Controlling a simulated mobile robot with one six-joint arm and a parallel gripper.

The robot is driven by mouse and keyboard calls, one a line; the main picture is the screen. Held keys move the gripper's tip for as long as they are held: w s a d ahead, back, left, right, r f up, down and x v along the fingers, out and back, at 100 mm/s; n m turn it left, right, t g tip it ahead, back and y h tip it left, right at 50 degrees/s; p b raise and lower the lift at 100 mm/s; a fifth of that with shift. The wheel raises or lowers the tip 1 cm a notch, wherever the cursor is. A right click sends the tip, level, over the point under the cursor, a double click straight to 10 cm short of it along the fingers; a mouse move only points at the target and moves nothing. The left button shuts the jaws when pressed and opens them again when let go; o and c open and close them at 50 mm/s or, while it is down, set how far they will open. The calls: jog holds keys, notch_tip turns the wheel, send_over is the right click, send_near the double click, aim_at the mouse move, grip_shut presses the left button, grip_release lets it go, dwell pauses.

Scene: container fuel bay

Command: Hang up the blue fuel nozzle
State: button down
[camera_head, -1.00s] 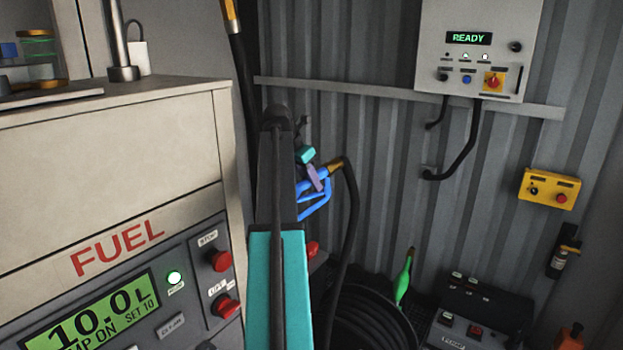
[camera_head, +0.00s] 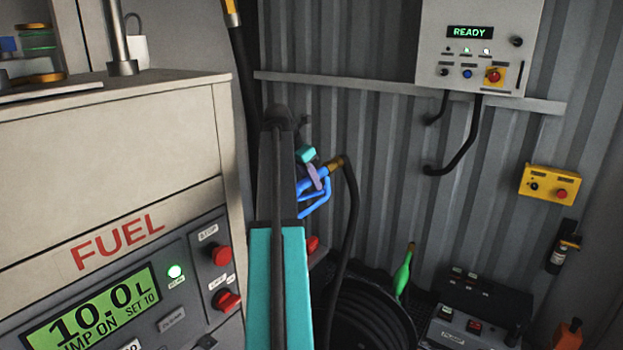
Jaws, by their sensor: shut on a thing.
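The blue fuel nozzle (camera_head: 318,204) shows in the head view just right of my arm, with its blue guard loop and a brass-coloured fitting where the black hose joins. My gripper (camera_head: 312,170) is shut on the nozzle, beside the cabinet and in front of the corrugated wall. My arm hides the left part of the nozzle and its spout. The black hose (camera_head: 350,225) runs from the fitting down toward a coiled black hose. No holder for the nozzle can be made out.
The fuel cabinet (camera_head: 110,170), its display (camera_head: 100,310) reading 10.0 L, stands close on the left. A control box (camera_head: 475,45) reading READY and a yellow box (camera_head: 550,183) hang on the wall. A hose coil (camera_head: 370,318), a green nozzle (camera_head: 403,272) and a black console (camera_head: 480,300) are low right.

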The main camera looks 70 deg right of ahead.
aim_at(311, 194)
jog(key=shift+f, duration=2)
jog(key=c, duration=1.4)
grip_release()
jog(key=shift+o, duration=0.2)
jog(key=shift+f, duration=0.1)
jog(key=shift+b+v, duration=2.6)
jog(key=shift+v, duration=4.4)
jog(key=shift+s+a, duration=0.1)
